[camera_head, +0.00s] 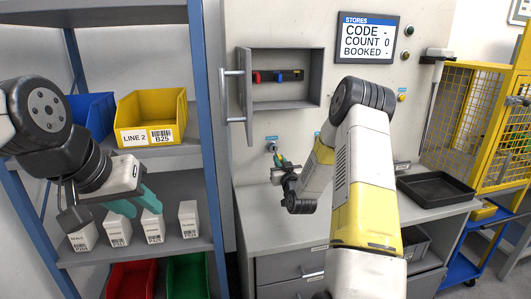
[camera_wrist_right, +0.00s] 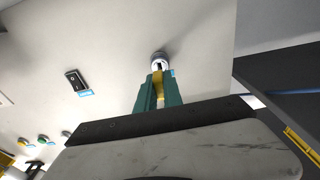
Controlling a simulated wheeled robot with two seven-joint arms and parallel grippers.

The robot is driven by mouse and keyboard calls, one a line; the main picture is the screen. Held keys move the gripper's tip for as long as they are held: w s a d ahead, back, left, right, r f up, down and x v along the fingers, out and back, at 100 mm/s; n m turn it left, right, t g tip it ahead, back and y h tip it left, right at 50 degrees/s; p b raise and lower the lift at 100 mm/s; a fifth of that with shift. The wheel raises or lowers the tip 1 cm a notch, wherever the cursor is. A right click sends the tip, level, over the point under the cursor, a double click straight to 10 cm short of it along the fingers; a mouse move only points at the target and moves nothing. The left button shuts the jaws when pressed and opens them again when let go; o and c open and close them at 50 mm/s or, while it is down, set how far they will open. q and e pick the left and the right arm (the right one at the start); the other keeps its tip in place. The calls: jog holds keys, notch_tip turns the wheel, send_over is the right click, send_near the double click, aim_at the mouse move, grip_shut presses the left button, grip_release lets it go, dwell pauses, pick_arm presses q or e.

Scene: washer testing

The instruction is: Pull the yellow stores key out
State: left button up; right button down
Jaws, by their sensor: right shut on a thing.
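The yellow stores key (camera_wrist_right: 159,90) sits between the teal fingertips of my right gripper (camera_wrist_right: 158,92), which is shut on it. In the wrist view the key points at a round silver key switch (camera_wrist_right: 159,58) on the pale panel. The key's tip is close against the switch; I cannot tell how deep it sits. In the head view my right gripper (camera_head: 280,163) is just below the key switch (camera_head: 271,146). My left gripper (camera_head: 132,203) has teal fingers and hangs in front of the shelf with white boxes, away from the key.
An open grey cabinet (camera_head: 316,92) holds red, blue and dark items. A stores display (camera_head: 367,38) hangs above the counter. A black tray (camera_head: 436,189) lies on the counter at right. A yellow bin (camera_head: 150,108) and white boxes (camera_head: 188,218) stand on the left shelves.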

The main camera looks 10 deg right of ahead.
jog(key=s, duration=0.6)
jog(key=shift+s+f, duration=0.2)
jog(key=shift+s, duration=0.1)
